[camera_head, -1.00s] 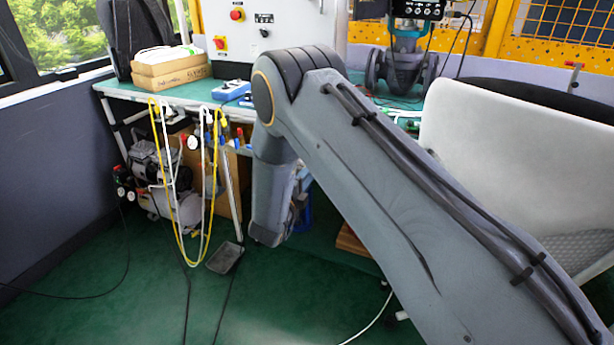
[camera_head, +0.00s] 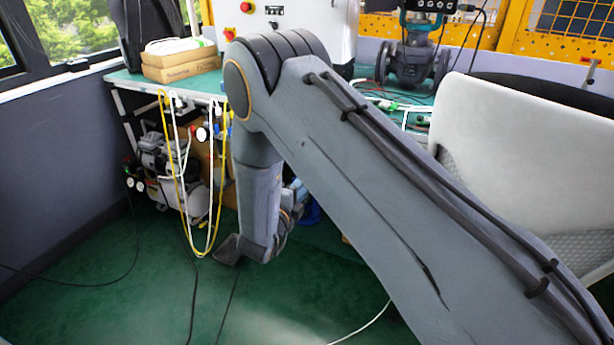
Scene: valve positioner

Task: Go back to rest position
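My grey arm runs from the lower right up to its elbow at the upper centre, then the forearm hangs down over the green floor. My gripper's fingers do not show; the wrist links hide that area. The valve (camera_head: 411,62) is a dark grey flanged body on the bench with teal parts above it, behind and right of my elbow. My arm is apart from it in the picture. The top of the valve assembly is cut off by the frame edge.
A green-topped bench (camera_head: 135,82) carries stacked cardboard boxes (camera_head: 181,66). Yellow and white hoses hang in front of a compressor (camera_head: 155,155). A white chair (camera_head: 515,135) stands at right. Black cables cross the open floor (camera_head: 100,275).

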